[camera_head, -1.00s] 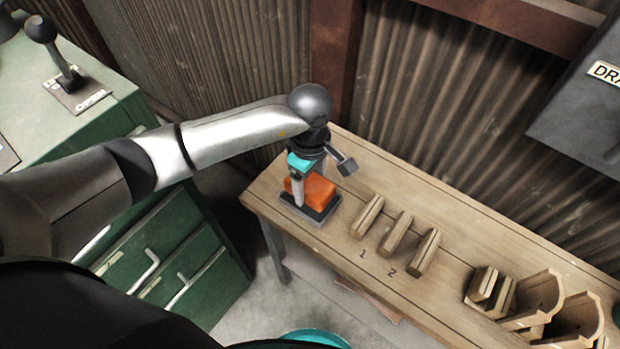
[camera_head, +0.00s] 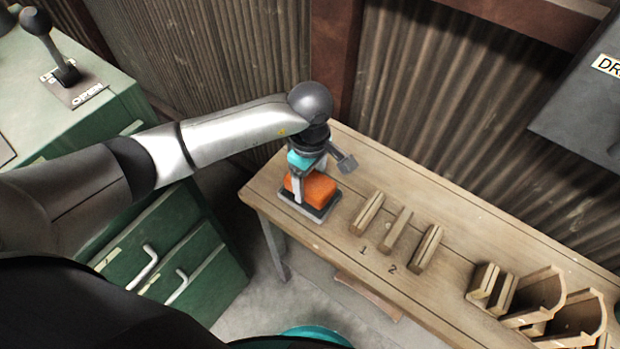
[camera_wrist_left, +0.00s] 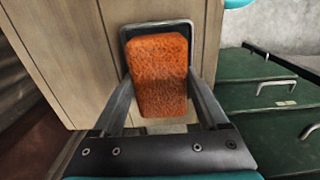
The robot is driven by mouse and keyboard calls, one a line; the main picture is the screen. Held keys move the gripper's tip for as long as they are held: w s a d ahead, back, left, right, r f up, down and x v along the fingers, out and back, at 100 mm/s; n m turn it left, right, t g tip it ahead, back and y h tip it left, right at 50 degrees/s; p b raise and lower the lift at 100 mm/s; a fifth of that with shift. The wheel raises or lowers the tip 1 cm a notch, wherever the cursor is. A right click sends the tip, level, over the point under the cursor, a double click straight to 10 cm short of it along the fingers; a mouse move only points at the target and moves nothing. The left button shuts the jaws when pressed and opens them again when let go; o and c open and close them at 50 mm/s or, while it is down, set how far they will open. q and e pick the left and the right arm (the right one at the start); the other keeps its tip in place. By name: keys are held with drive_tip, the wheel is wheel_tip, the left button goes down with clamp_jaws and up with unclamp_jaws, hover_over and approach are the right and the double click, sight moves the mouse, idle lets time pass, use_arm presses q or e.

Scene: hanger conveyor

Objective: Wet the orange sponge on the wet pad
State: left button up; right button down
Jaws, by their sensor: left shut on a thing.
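The orange sponge (camera_head: 317,189) is at the left end of the wooden bench, over a dark, grey-rimmed pad tray (camera_head: 325,213). In the left wrist view the sponge (camera_wrist_left: 158,75) fills the space between the two fingers, and the rim of the tray (camera_wrist_left: 184,24) shows behind it. My left gripper (camera_head: 308,188) points down and is shut on the sponge. Whether the sponge's underside touches the pad is hidden. My right gripper is not in view.
Wooden slotted blocks (camera_head: 396,230) stand right of the tray, near the marks 1 and 2. Wooden holders (camera_head: 540,295) stand farther right. A green cabinet (camera_head: 180,250) with a lever (camera_head: 50,45) is at left. A corrugated wall (camera_head: 450,90) rises behind the bench.

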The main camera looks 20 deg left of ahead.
sight(310, 181)
use_arm(q)
drive_tip(key=shift+f+b, duration=0.55)
idle(1.4)
drive_tip(key=shift+r, duration=0.1)
drive_tip(key=shift+r+p, duration=2.5)
drive_tip(key=shift+r, duration=1)
drive_tip(key=shift+s, duration=0.1)
